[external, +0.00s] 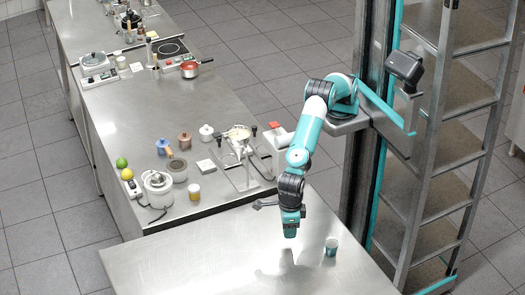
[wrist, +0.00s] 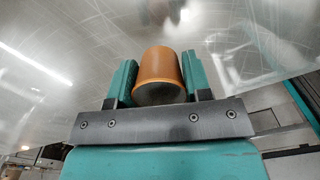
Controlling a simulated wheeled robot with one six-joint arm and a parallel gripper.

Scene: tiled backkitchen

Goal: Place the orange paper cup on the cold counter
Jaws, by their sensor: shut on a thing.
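The orange paper cup (wrist: 163,68) sits between the two green fingers of my gripper (wrist: 158,76) in the wrist view, and the gripper is shut on it. In the external view my gripper (external: 290,228) points down over the near steel counter (external: 195,262), and the held cup cannot be made out there. A shadow lies on the steel below the gripper. How far the cup is above the surface is hard to tell. Neither steel surface bears a visible mark naming it the cold counter.
A teal cup (external: 331,246) stands on the near counter, just right of my gripper. The near counter's left part is clear. A shelf ladder (external: 445,130) stands right.

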